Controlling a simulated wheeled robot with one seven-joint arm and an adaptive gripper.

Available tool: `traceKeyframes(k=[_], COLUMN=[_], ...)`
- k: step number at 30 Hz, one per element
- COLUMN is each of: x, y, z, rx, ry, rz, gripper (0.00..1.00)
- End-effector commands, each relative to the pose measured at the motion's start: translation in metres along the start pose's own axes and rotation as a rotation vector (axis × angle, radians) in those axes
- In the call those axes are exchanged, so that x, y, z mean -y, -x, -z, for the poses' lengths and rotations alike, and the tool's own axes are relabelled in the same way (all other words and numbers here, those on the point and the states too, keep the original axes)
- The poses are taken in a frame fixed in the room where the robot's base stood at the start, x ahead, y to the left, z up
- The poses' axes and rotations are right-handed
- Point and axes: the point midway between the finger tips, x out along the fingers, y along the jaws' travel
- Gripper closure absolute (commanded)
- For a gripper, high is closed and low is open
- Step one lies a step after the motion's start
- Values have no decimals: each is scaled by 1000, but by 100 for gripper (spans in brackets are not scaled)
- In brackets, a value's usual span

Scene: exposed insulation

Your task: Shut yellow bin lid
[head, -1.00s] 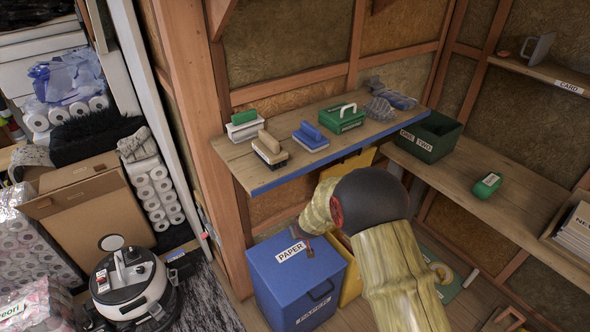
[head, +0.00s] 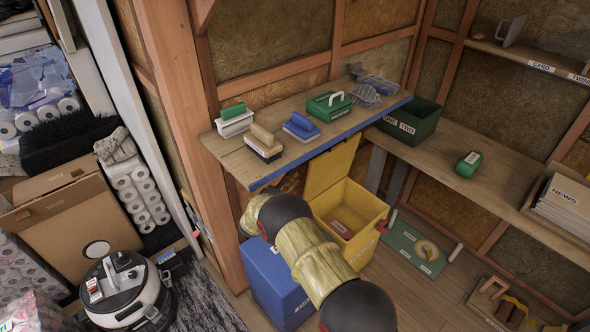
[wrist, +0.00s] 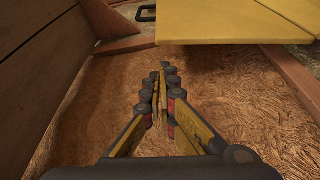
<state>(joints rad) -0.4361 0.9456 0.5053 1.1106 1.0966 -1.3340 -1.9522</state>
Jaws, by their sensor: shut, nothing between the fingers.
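The yellow bin (head: 376,212) stands on the floor beneath the wooden shelf, to the right of a blue bin. Its lid (head: 333,167) stands raised at the back, leaving the bin open with a reddish-brown thing inside. In the wrist view a yellow panel, seemingly this lid (wrist: 230,22), spans the upper right. My gripper (wrist: 160,72) is shut and empty, its fingertips together below and left of the panel's near edge, with no clear contact. In the head view my arm passes over the blue bin towards the wall; the fingers cannot be made out there.
The blue bin (head: 265,270) is close under my arm. A wooden post (head: 178,110) stands left. A green board (head: 415,248) lies on the floor right of the yellow bin.

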Motion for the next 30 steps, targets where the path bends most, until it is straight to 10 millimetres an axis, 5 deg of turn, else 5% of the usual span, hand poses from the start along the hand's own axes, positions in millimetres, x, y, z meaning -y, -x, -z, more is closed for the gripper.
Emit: traceKeyframes(k=[15,30], x=[2,0], y=[-81,-92], z=[0,0], rx=[0,-2], ry=[-5,-3], rz=[0,1], gripper=[100,100])
